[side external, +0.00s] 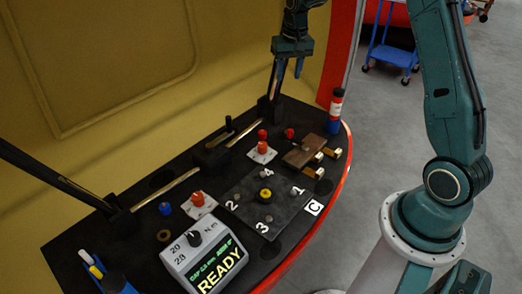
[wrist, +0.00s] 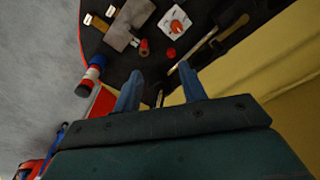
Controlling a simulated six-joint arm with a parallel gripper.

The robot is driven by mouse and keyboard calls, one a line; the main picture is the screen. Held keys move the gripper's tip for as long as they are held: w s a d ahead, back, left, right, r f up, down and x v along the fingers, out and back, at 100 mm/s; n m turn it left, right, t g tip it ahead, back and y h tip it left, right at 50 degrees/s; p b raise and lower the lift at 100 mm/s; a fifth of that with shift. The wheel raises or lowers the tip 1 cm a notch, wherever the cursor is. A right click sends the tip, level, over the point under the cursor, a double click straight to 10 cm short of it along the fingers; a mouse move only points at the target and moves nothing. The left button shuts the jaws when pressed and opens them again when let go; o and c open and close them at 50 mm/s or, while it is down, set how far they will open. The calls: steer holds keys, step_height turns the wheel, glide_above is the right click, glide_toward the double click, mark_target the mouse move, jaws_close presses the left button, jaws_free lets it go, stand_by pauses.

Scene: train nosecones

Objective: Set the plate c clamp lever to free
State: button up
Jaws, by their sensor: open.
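The dark plate (side external: 249,203) marked 1 to 4 lies near the front of the black bench, with a yellow-and-black knob (side external: 265,194) at its middle and a C label (side external: 314,207) beside it. A red knob on a white base (side external: 262,151) stands behind the plate, and it also shows in the wrist view (wrist: 176,25). An orange-red knob on a white base (side external: 200,201) stands left of the plate. I cannot tell which is the plate C clamp lever, nor its setting. My gripper (side external: 286,82) is open and empty above the bench's back right; its blue fingers show in the wrist view (wrist: 160,88).
A red, white and blue bottle (side external: 335,110) stands at the right edge. A brown block (side external: 305,150) with brass pieces lies nearby. A grey READY box (side external: 208,255) sits in front. Dark posts rise at the left and back, near the yellow wall (side external: 120,60).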

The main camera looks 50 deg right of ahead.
mark_target(291, 130)
steer(key=w+d+f+m, duration=0.1)
steer(key=d+f, duration=0.3)
steer(key=f, duration=0.3)
steer(key=w+d+f+m+g, duration=0.1)
steer(key=w+d+f, duration=0.1)
steer(key=d+f, duration=0.3)
step_height(291, 130, down, 3)
steer(key=shift+f+y, duration=0.1)
steer(key=shift+y, duration=0.2)
steer(key=shift+w, duration=0.1)
steer(key=shift+f, duration=6.8)
steer(key=shift+c, duration=0.4)
jaws_close()
